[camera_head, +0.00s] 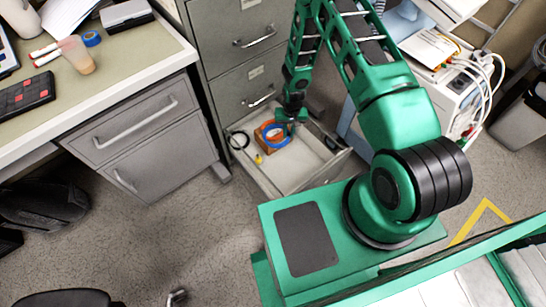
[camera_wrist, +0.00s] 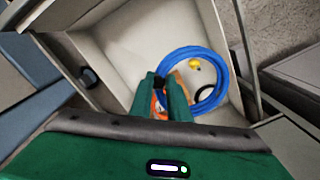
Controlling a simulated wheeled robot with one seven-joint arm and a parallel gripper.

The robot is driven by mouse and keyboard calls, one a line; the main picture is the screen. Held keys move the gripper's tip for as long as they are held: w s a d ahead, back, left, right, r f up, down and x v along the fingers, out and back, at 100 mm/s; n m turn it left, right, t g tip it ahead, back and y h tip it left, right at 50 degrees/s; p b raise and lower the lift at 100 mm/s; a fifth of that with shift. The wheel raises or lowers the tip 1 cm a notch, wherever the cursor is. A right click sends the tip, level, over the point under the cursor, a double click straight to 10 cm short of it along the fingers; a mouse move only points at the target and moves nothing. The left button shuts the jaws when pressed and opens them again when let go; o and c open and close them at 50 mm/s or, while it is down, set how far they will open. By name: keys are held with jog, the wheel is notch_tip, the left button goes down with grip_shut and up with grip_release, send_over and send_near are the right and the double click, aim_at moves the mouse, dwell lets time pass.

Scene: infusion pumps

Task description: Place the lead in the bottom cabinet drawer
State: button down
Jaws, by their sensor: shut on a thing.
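The lead is a blue coiled loop (camera_head: 284,141), also in the wrist view (camera_wrist: 222,75). My gripper (camera_head: 290,120) reaches down into the open bottom drawer (camera_head: 312,162) of the grey cabinet. In the wrist view its green fingers (camera_wrist: 168,88) are shut on the left side of the loop. The loop is inside the drawer's outline, over an orange-brown box (camera_head: 262,134). I cannot tell whether the loop touches the box or the drawer floor. The pale drawer floor also shows in the wrist view (camera_wrist: 130,35).
A black ring (camera_head: 239,140) and a small yellow item (camera_head: 258,159) lie in the drawer. Upper cabinet drawers (camera_head: 240,40) are shut. A desk (camera_head: 130,85) stands at the left and a device cart (camera_head: 450,95) at the right. The drawer's right part is bare.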

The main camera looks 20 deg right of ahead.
jog(key=s+f+m, duration=0.1)
jog(key=s+f, duration=0.5)
jog(key=f, duration=0.4)
jog(key=s+f, duration=0.6)
jog(key=f, duration=0.4)
send_over(292, 186)
jog(key=shift+m, duration=0.3)
notch_tip(292, 186, down, 6)
jog(key=shift+r, duration=0.2)
jog(key=shift+f, duration=2.35)
jog(key=c, duration=1.7)
grip_release()
jog(key=shift+r, duration=0.1)
